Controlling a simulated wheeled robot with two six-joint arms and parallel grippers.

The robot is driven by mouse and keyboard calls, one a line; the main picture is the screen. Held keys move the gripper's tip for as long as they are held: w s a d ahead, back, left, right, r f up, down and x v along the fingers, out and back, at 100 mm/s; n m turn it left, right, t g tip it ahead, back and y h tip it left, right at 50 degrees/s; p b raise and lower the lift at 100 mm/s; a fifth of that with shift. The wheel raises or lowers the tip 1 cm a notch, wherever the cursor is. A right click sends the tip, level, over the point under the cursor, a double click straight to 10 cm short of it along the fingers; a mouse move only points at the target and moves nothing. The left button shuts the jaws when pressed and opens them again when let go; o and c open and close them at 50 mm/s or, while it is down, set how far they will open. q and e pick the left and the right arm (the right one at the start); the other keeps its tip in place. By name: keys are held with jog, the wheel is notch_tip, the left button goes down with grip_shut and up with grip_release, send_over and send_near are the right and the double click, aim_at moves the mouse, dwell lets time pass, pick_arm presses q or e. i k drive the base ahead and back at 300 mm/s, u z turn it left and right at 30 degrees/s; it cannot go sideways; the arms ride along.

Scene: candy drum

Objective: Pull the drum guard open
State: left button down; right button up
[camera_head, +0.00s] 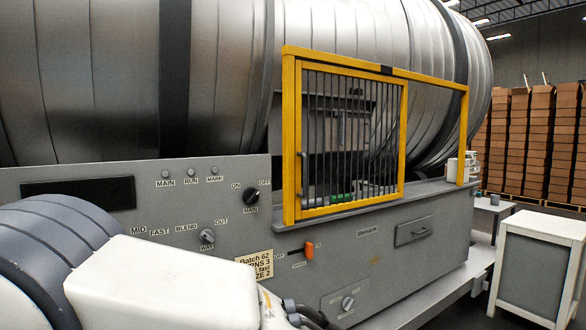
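The drum guard (352,140) is a yellow-framed panel of dark vertical bars in front of the large metal drum (330,35). It fills the left part of a wider yellow frame (463,135); the right part has no bars across it. A small upright grey handle (302,170) is on the guard's left side. Behind the bars, a green item (340,198) shows low down, partly hidden. A white and grey link of my arm fills the lower left. I see no gripper fingers of either arm, and nothing touches the guard.
A grey control panel (120,182) with knobs is left of the guard. An orange switch (309,250) and a drawer (414,231) are below it. A white cabinet (536,262) stands at right. Stacked boxes (510,140) stand behind. The space before the guard looks clear.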

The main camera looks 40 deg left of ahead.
aim_at(299, 65)
jog(key=u, duration=0.6)
jog(key=i, duration=0.55)
jog(key=u, duration=0.65)
jog(key=i, duration=0.75)
jog(key=z, duration=0.15)
